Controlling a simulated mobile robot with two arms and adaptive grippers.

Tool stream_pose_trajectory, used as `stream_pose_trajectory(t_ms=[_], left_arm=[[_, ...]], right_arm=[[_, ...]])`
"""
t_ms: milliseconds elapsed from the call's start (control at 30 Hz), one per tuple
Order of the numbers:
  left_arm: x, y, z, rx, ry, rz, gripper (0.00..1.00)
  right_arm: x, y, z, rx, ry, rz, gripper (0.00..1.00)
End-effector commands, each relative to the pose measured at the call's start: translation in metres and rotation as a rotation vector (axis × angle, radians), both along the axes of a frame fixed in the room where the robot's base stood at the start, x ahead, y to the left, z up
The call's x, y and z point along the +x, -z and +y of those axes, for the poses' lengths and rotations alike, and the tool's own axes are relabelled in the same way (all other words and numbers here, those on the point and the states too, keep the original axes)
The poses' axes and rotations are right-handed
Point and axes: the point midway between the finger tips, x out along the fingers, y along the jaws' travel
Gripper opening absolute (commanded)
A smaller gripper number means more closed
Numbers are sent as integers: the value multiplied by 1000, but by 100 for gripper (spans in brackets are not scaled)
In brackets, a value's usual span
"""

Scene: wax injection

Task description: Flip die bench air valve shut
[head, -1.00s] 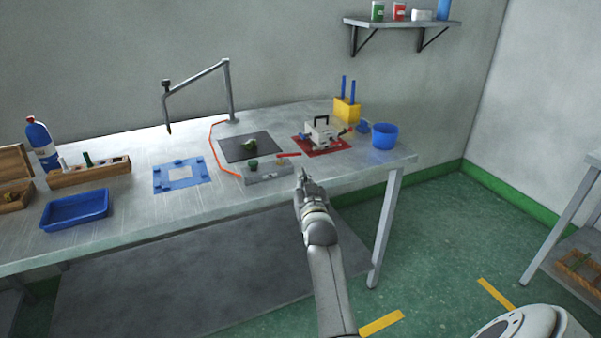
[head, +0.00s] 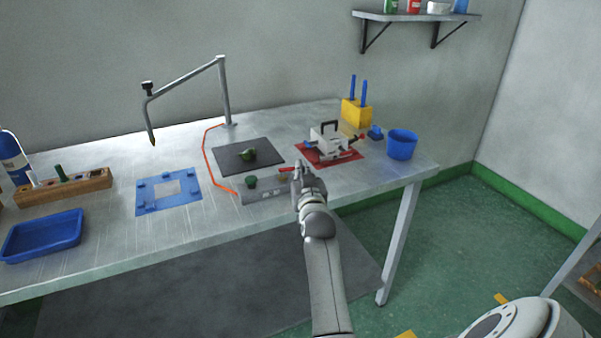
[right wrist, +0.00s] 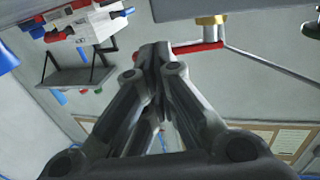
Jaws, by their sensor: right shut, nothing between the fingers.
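The air valve is a red lever (head: 286,169) on a brass fitting (head: 283,176), on the right end of a grey manifold block (head: 264,196) at the bench's front edge. My right gripper (head: 298,168) is shut and empty, at the lever's right end. In the right wrist view the lever (right wrist: 198,47) runs sideways from the brass fitting (right wrist: 212,21), and the shut fingertips (right wrist: 154,52) cover part of it. Whether they touch it cannot be told. My left gripper is out of view.
A grey die clamp on a red mat (head: 326,158) stands just behind the gripper, with a blue cup (head: 401,145) to its right. A dark mat (head: 228,160) with a green piece lies behind the manifold. A blue tray (head: 42,236) is far left.

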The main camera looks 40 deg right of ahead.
Motion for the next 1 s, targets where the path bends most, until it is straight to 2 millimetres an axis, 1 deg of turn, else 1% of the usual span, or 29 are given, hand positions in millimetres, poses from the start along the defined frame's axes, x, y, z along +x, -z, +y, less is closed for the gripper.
stream_pose_trajectory(t_ms=[233, 333, 467, 800, 1000], left_arm=[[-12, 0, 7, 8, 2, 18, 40], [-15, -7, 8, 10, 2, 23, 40], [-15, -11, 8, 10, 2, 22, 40], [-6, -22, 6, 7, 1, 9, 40], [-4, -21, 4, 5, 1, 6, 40]], right_arm=[[0, -1, 0, 0, 0, 0, 0], [2, -3, -3, -2, -1, 1, 0], [4, -3, -9, -8, -31, -1, 0], [10, -2, -14, -1, -100, 0, 0], [11, 0, -14, 1, -99, -2, 0]])
